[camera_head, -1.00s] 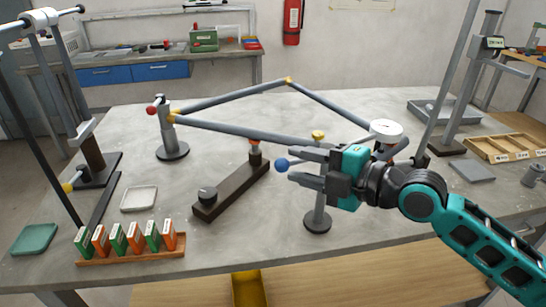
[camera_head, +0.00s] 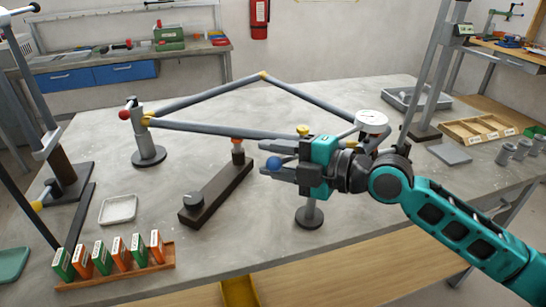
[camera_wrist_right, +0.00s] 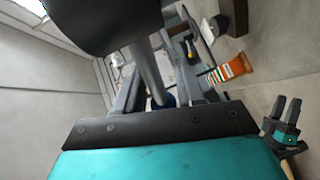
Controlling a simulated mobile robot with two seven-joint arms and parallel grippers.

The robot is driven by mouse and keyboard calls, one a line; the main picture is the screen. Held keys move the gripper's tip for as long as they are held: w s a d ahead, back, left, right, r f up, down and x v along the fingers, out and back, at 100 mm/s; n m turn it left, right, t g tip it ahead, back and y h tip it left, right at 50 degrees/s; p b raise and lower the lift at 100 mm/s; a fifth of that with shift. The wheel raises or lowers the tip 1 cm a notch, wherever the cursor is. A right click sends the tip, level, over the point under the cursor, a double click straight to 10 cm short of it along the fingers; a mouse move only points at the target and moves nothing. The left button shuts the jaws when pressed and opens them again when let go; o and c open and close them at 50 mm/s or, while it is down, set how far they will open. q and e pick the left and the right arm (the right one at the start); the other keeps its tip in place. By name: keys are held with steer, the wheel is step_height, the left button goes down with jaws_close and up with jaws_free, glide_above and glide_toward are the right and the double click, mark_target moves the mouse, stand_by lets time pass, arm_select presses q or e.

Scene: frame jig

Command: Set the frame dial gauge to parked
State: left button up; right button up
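The dial gauge (camera_head: 371,121), a white round dial, sits at the right corner of the grey tube frame (camera_head: 225,130) in the head view. A blue ball knob (camera_head: 276,163) is in front of the frame's near tube. My right gripper (camera_head: 268,160) has its fingers on either side of this knob, with a gap between them. The knob shows partly between the fingers in the right wrist view (camera_wrist_right: 162,103). Whether they touch it is unclear. My left gripper (camera_wrist_right: 284,110) shows at the right of the wrist view, fingers apart and empty; it is out of the head view.
A post with a round base (camera_head: 308,217) stands below my right gripper. A dark bar with a knob (camera_head: 215,190) lies left of it. A rack of green and orange blocks (camera_head: 116,268) and a white tray (camera_head: 118,210) are at the left. A compartment tray (camera_head: 478,130) is at the right.

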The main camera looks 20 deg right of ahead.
steer(key=shift+c, duration=0.3)
jaws_close()
steer(key=shift+a, duration=0.1)
